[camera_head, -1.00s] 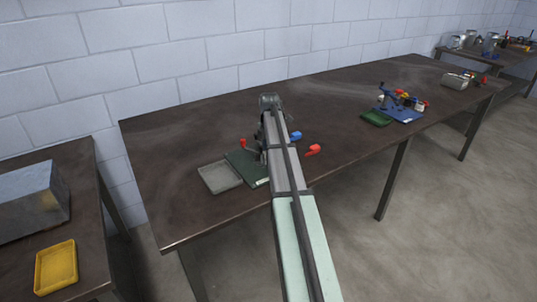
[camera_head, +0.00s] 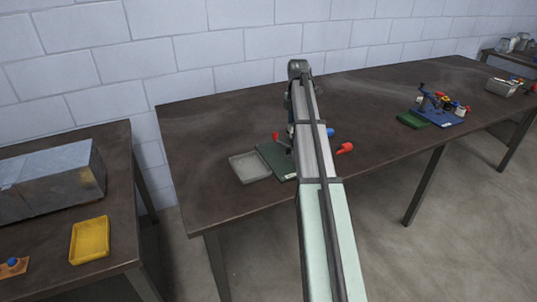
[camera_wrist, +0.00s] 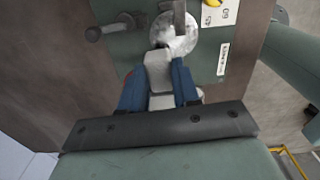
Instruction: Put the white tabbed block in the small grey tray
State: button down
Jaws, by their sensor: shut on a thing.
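The small grey tray (camera_head: 250,167) lies on the dark table, just left of the green base plate (camera_head: 272,152); its inside looks empty. In the wrist view, the two blue fingers of my gripper (camera_wrist: 160,92) are shut on the white tabbed block (camera_wrist: 158,68). The block's far end is against or just in front of a round metal disc (camera_wrist: 178,34) on the green plate (camera_wrist: 130,46); I cannot tell whether they touch. In the head view my arm hides the gripper and the block.
A dark lever with a knob (camera_wrist: 93,34) and a yellow part (camera_wrist: 212,3) are near the disc. Red (camera_head: 345,148) and blue (camera_head: 331,132) handles stick out right of my arm. A yellow tray (camera_head: 90,240) and metal box (camera_head: 50,182) stand on the left table (camera_head: 125,200).

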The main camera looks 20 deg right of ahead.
jog(key=shift+a+f, duration=0.5)
jog(key=shift+a, duration=8.6)
jog(key=shift+m, duration=0.3)
jog(key=shift+w+f, duration=0.1)
jog(key=shift+f, duration=4.7)
jog(key=shift+f, duration=0.15)
jog(key=c, duration=0.8)
grip_release()
notch_tip(320, 180, up, 12)
jog(key=shift+r, duration=0.2)
